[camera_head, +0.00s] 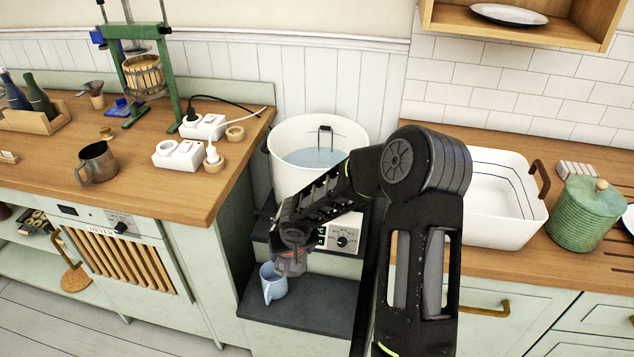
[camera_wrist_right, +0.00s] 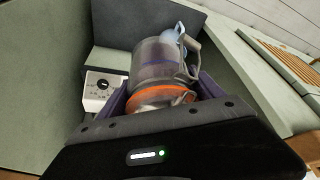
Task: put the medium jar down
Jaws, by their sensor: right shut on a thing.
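The medium jar is a clear glass clip jar (camera_wrist_right: 155,68) with an orange seal ring and a wire clasp. In the head view it shows partly (camera_head: 291,265) under my right gripper (camera_head: 293,240), which hides its top. My right gripper (camera_wrist_right: 163,95) is shut around the jar near its orange ring, with a finger on each side. The jar is over a dark grey low platform (camera_head: 318,305); I cannot tell whether its base touches. My left gripper is not in view.
A light blue jug (camera_head: 272,284) stands on the platform close beside the jar. A large white pot (camera_head: 292,178) of water stands on a unit with a control knob (camera_head: 342,241) behind. Wooden counters flank the recess. The platform's front right is clear.

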